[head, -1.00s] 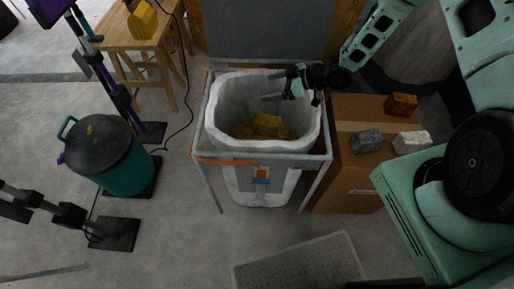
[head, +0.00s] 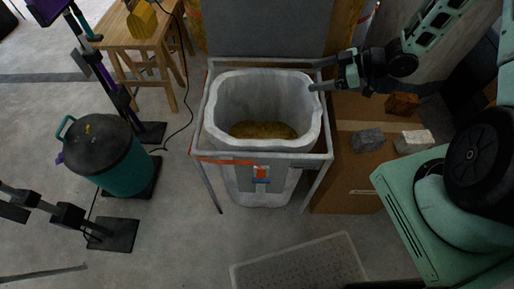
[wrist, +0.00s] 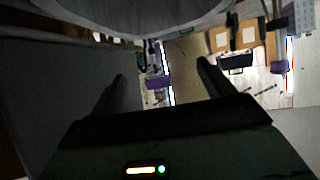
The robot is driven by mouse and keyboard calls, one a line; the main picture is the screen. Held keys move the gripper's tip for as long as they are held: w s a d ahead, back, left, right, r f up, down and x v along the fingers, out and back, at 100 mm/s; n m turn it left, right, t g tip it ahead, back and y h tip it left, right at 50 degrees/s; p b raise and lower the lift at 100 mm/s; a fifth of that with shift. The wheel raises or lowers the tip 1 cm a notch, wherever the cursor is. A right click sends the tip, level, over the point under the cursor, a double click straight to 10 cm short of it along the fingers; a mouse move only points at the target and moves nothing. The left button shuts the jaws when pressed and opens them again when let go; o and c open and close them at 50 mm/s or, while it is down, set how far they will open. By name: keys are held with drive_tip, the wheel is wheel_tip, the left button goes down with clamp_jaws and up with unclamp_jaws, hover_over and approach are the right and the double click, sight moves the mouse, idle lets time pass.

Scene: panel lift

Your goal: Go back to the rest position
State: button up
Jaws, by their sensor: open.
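My gripper (head: 318,87) is at the right rim of the white bin (head: 226,110) in the head view, pointing left, with its fingertips near the rim. In the wrist view its two dark fingers (wrist: 160,84) stand wide apart with nothing between them. The bin sits in a metal frame and has brownish yellow material (head: 263,130) at its bottom. Whether the fingers touch the rim cannot be told.
A cardboard box (head: 345,185) right of the bin carries a brown block (head: 402,103), a grey block (head: 367,140) and a white block (head: 413,141). A grey panel (head: 262,28) stands behind the bin.

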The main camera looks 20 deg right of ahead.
drive_tip(key=shift+v, duration=1.25)
